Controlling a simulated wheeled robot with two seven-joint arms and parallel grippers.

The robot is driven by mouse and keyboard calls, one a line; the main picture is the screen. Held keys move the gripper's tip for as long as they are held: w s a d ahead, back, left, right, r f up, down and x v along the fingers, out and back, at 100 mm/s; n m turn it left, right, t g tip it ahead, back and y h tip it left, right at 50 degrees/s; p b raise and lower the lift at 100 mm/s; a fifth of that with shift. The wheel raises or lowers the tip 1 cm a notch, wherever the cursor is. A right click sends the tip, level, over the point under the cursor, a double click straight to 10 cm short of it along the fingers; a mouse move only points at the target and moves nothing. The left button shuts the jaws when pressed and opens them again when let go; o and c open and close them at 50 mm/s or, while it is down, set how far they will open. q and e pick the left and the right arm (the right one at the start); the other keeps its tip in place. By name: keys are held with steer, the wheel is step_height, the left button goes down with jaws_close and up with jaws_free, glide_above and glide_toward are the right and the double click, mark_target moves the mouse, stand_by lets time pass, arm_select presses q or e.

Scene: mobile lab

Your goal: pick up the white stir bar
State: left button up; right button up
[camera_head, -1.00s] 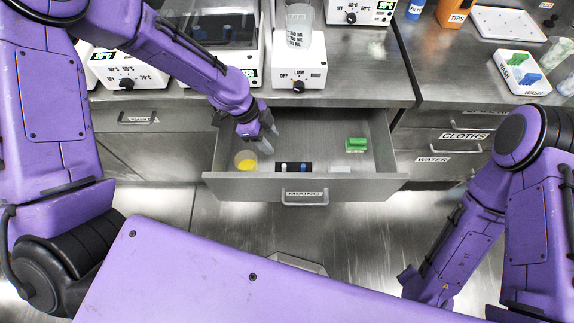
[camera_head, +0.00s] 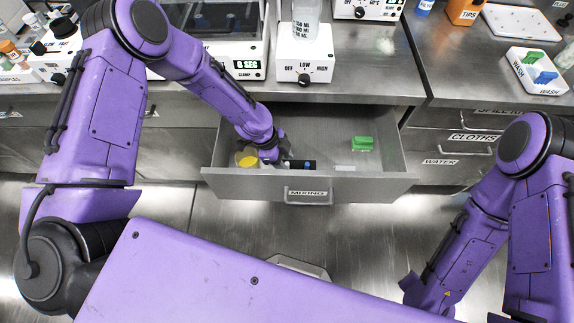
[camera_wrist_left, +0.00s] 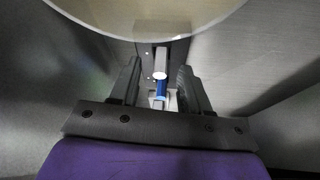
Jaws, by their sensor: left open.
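The open drawer labelled MIXING (camera_head: 240,185) holds a dark stir bar holder (camera_head: 312,165) near its front wall. My left gripper (camera_head: 276,157) is down in the drawer at the holder's left end and covers that end in the head view. In the left wrist view, the gripper (camera_wrist_left: 158,72) is open. Its fingers stand on both sides of the white stir bar (camera_wrist_left: 160,67), apart from it. A blue stir bar (camera_wrist_left: 161,90) shows just below it in that view, and in the head view (camera_head: 306,165) right of the gripper. My right gripper is not in view.
A round container with yellow contents (camera_head: 246,157) stands close left of the left gripper. A green block (camera_head: 362,143) and a pale flat piece (camera_head: 345,168) lie to the right.

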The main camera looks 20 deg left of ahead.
arm_select(q)
steer(key=shift+f, duration=0.1)
jaws_close()
